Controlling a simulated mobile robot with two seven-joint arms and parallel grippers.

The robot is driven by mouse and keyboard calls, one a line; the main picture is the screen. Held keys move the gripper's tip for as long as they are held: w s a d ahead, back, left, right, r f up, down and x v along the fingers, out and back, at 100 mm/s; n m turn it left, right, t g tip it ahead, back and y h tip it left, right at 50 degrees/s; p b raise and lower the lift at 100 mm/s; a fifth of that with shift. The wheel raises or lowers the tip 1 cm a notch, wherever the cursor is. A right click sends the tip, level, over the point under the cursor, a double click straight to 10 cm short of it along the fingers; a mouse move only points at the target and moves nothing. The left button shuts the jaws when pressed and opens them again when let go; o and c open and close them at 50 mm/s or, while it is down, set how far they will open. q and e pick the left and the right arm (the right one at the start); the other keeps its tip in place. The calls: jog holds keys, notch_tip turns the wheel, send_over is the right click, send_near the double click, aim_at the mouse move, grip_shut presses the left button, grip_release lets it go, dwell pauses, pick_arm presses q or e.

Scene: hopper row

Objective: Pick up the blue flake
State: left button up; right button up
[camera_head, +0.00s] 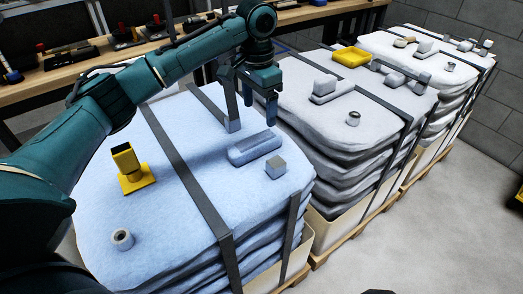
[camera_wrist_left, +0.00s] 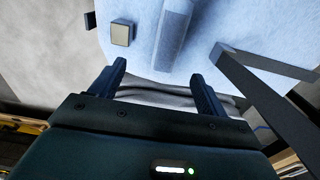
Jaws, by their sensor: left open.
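A pale blue layered stack (camera_head: 190,210) fills the front of the head view. On top lies a rounded blue-grey bar (camera_head: 255,148), which also shows in the left wrist view (camera_wrist_left: 172,35). Both are bluish; I cannot tell which one is the blue flake. My left gripper (camera_head: 260,108) is above the far edge of the stack, just beyond the bar. Its two fingers are apart and empty, also in the left wrist view (camera_wrist_left: 158,70). They do not touch the bar.
A small grey cube (camera_head: 275,168), a yellow bracket (camera_head: 132,170) and a grey ring (camera_head: 122,238) sit on the stack. Dark straps (camera_head: 185,170) cross it. Grey stacks (camera_head: 300,100) with more parts stand beyond. A wooden bench (camera_head: 75,72) runs behind.

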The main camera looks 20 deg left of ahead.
pick_arm(q)
jog(key=b, duration=0.1)
send_over(255, 141)
notch_tip(255, 141, down, 6)
jog(key=shift+d+r, duration=0.15)
jog(key=shift+r, duration=0.05)
jog(key=f+b, duration=0.1)
jog(key=f, duration=0.5)
jog(key=shift+a+f, duration=0.2)
jog(key=shift+c, duration=0.4)
jog(key=c, duration=1)
jog(key=shift+o, duration=0.2)
jog(key=shift+r, duration=0.1)
